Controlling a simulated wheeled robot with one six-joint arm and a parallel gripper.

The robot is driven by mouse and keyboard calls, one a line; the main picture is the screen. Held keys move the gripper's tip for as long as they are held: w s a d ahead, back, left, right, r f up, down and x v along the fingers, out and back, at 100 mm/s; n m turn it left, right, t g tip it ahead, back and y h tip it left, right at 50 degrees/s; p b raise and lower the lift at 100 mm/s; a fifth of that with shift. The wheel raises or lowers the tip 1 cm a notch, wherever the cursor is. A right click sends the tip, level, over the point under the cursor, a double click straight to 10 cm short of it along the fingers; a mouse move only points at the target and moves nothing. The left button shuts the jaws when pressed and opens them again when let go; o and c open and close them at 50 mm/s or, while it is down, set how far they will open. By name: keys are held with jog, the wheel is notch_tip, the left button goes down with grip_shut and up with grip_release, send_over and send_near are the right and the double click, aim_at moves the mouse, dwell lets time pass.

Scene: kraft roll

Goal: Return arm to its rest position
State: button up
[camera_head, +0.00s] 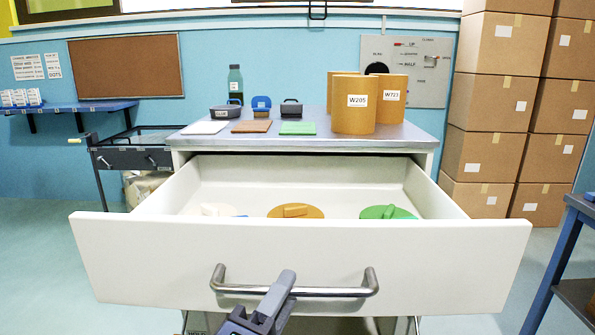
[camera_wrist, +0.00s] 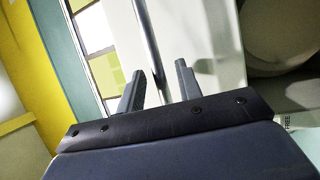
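My gripper (camera_head: 276,290) is at the front of the pulled-out white drawer (camera_head: 180,255), at the drawer's metal bar handle (camera_head: 330,291). In the head view a finger crosses in front of the bar near its middle. In the wrist view my gripper (camera_wrist: 159,78) has its two fingers apart, and the handle bar (camera_wrist: 149,40) runs through the gap between them, with space visible beside it. I cannot tell how deep the bar sits between the fingers. The rest of my arm is mostly out of view.
The drawer holds an orange lid (camera_head: 296,211), a green lid (camera_head: 388,212) and a pale lid (camera_head: 215,209). Kraft rolls (camera_head: 355,116) stand on the cabinet top (camera_head: 225,139). A blue-framed table (camera_head: 556,262) is at right, a dark cart (camera_head: 130,158) at left.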

jog(key=p+v, duration=0.9)
jog(key=b+x, duration=0.9)
jog(key=x, duration=0.1)
jog(key=shift+w+d, duration=0.2)
jog(key=shift+w, duration=0.15)
jog(key=shift+w+r, duration=0.1)
jog(key=shift+w, duration=0.35)
dwell(0.6)
